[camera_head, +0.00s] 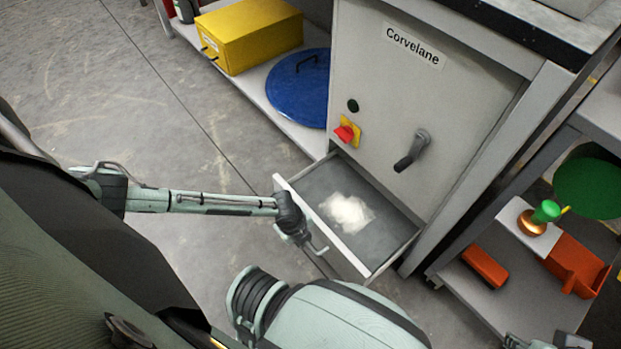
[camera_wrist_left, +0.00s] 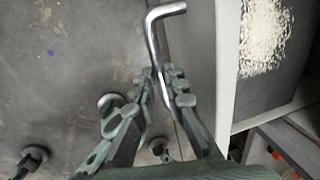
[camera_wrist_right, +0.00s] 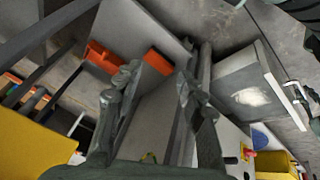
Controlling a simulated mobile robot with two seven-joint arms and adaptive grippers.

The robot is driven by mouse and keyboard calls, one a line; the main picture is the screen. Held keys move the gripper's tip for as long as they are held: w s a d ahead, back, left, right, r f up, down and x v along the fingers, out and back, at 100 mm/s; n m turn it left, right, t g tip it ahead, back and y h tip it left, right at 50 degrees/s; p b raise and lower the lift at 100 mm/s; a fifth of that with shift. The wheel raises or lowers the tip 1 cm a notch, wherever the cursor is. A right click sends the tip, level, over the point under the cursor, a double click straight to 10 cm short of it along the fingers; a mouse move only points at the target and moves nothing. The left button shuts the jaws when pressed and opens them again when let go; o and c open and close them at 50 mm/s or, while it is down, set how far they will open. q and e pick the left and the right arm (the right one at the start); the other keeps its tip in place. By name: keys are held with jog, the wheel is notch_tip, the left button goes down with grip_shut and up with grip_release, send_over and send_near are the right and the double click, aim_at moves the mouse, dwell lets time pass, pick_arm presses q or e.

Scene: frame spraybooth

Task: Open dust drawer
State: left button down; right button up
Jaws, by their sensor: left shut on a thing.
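The dust drawer (camera_head: 386,238) stands pulled out from the grey Corvelane cabinet (camera_head: 440,110), with a heap of pale dust (camera_head: 347,212) inside. My left gripper (camera_head: 305,240) is at the drawer's front face. In the left wrist view its fingers (camera_wrist_left: 166,82) are shut on the bent metal drawer handle (camera_wrist_left: 157,40), and the dust shows at the upper right. In the right wrist view my right gripper (camera_wrist_right: 158,82) has its fingers apart with nothing between them. The open drawer (camera_wrist_right: 245,85) shows to the right of it.
A red knob (camera_head: 344,133) and a dark lever (camera_head: 411,150) project from the cabinet front. A yellow box (camera_head: 250,35) and a blue lid (camera_head: 300,88) lie on a low shelf behind. Orange bins (camera_head: 575,265) sit on the right shelf. The floor at left is clear.

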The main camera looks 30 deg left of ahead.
pick_arm(q)
jog(key=shift+s+a, duration=0.3)
jog(key=shift+s, duration=0.25)
pick_arm(e)
jog(key=shift+s+d+f+g, duration=0.15)
jog(key=shift+s+d+g, duration=0.25)
jog(key=shift+s, duration=0.2)
jog(key=shift+s+d+f+g, duration=0.1)
jog(key=shift+s+d+g, duration=0.25)
jog(key=shift+s, duration=0.25)
pick_arm(q)
jog(key=c, duration=1.6)
grip_release()
jog(key=shift+o, duration=0.2)
jog(key=shift+d+r, duration=0.1)
notch_tip(320, 180, up, 12)
jog(key=s, duration=0.2)
jog(key=shift+a+f, duration=0.2)
jog(key=shift+a, duration=0.2)
jog(key=shift+s, duration=0.15)
